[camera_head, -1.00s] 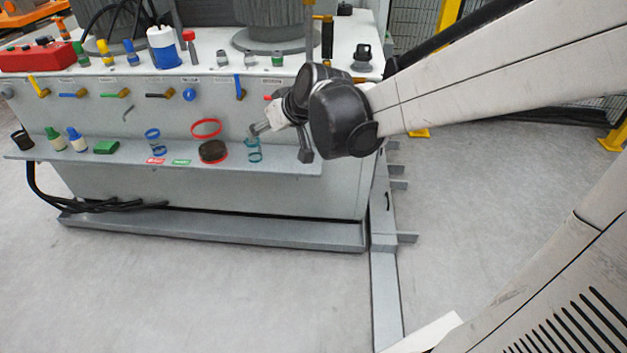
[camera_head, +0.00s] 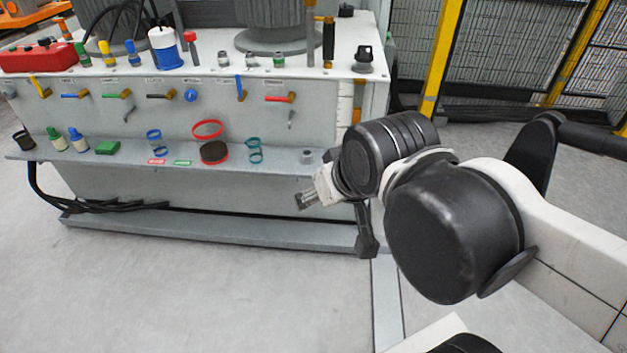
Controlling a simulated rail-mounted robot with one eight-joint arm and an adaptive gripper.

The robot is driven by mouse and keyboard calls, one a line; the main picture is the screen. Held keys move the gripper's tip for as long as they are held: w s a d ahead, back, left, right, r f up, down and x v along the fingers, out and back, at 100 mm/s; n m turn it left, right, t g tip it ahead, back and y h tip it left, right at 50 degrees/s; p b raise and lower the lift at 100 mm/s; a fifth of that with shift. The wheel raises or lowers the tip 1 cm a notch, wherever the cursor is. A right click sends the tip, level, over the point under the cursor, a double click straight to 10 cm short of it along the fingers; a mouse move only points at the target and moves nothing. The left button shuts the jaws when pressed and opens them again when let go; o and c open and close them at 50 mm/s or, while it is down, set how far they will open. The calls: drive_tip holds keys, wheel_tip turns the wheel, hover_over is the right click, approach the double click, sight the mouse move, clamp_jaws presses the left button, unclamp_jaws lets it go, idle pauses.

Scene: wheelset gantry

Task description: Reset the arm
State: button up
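My gripper (camera_head: 303,201) is at the centre right of the head view, in front of the right end of the bench's lower shelf and clear of it. It points left. It is small in the picture, and I cannot tell whether its fingers are apart. No held thing shows at its tip. My arm runs from it to the right edge, with large black joints close to the camera. The joints hide part of the right end of the grey bench (camera_head: 280,183).
The shelf (camera_head: 290,157) bears a teal ring holder (camera_head: 254,151), a dark round tin with a red rim (camera_head: 213,152), and several bottles. Coloured handles line the bench front. A yellow-framed fence (camera_head: 443,55) stands behind right. The floor at front left is clear.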

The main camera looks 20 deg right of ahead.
drive_tip(key=shift+s+r, duration=0.1)
idle(0.3)
wheel_tip(320, 180, up, 15)
drive_tip(key=p, duration=1.5)
